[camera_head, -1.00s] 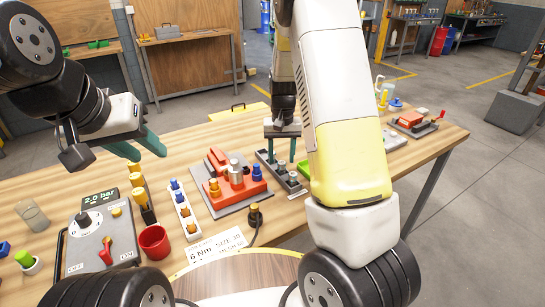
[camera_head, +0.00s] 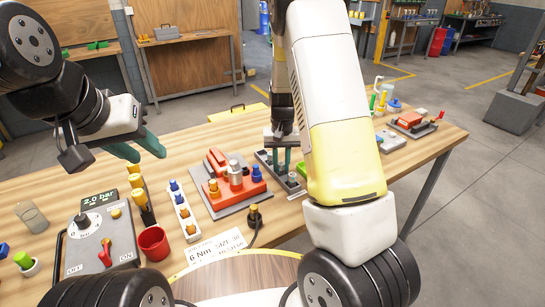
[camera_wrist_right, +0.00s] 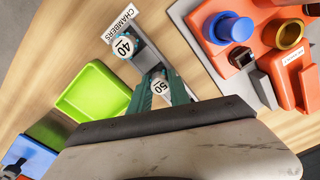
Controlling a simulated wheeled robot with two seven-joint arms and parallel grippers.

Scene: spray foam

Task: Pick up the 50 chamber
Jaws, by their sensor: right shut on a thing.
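The 50 chamber (camera_wrist_right: 159,86), a small light cylinder with a 50 on its top, stands in the grey chamber rack. It is between the teal fingers of my right gripper (camera_wrist_right: 159,93), which is shut on it. The 40 chamber (camera_wrist_right: 124,46) stands beside it in the rack, near the CHAMBERS label (camera_wrist_right: 120,21). In the head view my right gripper (camera_head: 281,160) reaches down over the rack (camera_head: 297,190). My left gripper (camera_head: 140,151) is open and empty above the left part of the table.
A red fixture (camera_head: 232,185) on a grey plate stands left of the rack. A green tray (camera_wrist_right: 92,92) lies on the rack's other side. A white strip (camera_head: 183,212) with blue and orange parts, a red cup (camera_head: 154,242) and a pressure box (camera_head: 95,245) are further left.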

